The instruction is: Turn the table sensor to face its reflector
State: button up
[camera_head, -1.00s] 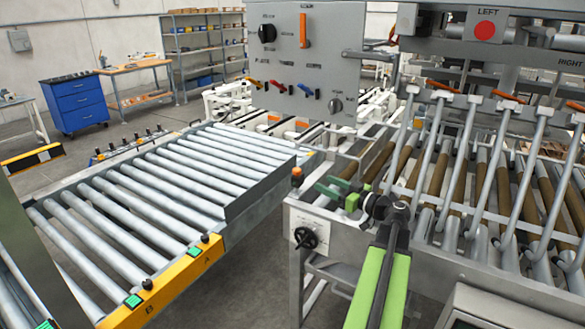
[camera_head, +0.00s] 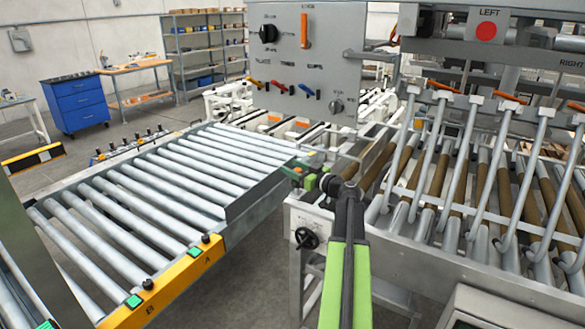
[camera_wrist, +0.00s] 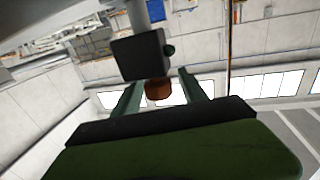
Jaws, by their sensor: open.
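The table sensor (camera_wrist: 138,58) shows in the wrist view as a dark box on a grey post, with a round green-black lens on its right side and an orange-brown cap at its lower end. My gripper (camera_wrist: 160,92) is open, with its two green fingers on either side of the cap; contact cannot be told. In the head view the orange cap of the sensor (camera_head: 297,170) shows at the machine table's left corner, partly hidden by my gripper (camera_head: 301,171). I cannot pick out the reflector in either view.
A roller conveyor (camera_head: 160,195) with a yellow front edge lies left of the sensor. A grey control panel (camera_head: 305,65) hangs behind. Slanted metal bars (camera_head: 455,170) stand at right.

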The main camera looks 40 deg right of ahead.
jog(key=shift+w, duration=0.35)
grip_shut()
jog(key=shift+d+m+g+h, duration=0.15)
jog(key=shift+d+m+h, duration=0.1)
jog(key=shift+m+h, duration=1)
jog(key=shift+d+m+g+h, duration=0.2)
jog(key=shift+m+h, duration=0.45)
jog(key=shift+h, duration=1.1)
grip_release()
